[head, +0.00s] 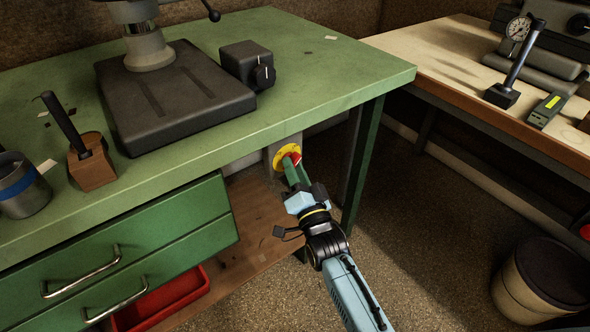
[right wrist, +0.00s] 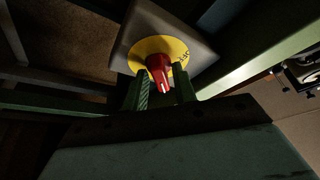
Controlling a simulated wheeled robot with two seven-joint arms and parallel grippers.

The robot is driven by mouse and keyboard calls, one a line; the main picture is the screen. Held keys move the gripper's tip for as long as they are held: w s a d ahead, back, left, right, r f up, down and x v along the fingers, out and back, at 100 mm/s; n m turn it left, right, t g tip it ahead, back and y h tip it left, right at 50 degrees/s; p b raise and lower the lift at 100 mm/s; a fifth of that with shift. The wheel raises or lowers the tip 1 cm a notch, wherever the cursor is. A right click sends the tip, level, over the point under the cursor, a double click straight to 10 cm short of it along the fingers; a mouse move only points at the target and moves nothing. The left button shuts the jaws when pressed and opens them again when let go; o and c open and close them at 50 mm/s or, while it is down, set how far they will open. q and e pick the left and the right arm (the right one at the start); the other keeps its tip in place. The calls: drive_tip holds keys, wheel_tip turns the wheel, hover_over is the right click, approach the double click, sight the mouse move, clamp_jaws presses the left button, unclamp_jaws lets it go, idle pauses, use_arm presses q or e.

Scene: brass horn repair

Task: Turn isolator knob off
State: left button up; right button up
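The isolator is a grey box (head: 276,153) under the green bench top, with a yellow disc (head: 287,155) and a red knob (head: 295,158). In the right wrist view the red knob (right wrist: 159,73) stands in front of the yellow disc (right wrist: 150,46), its white mark toward the lower end. My right gripper (head: 293,168) is at the knob. Its two green fingers (right wrist: 154,92) stand apart, one on each side of the knob's lower part, with a visible gap at least on the right. I cannot tell whether they touch it. My left gripper is out of view.
The green bench (head: 314,77) overhangs the isolator, and its leg (head: 363,165) stands right of my arm. Green drawers (head: 140,255) are at the left, above a wooden shelf (head: 262,215) with a red tray (head: 165,300). A bin (head: 540,280) stands at lower right.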

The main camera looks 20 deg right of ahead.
clamp_jaws()
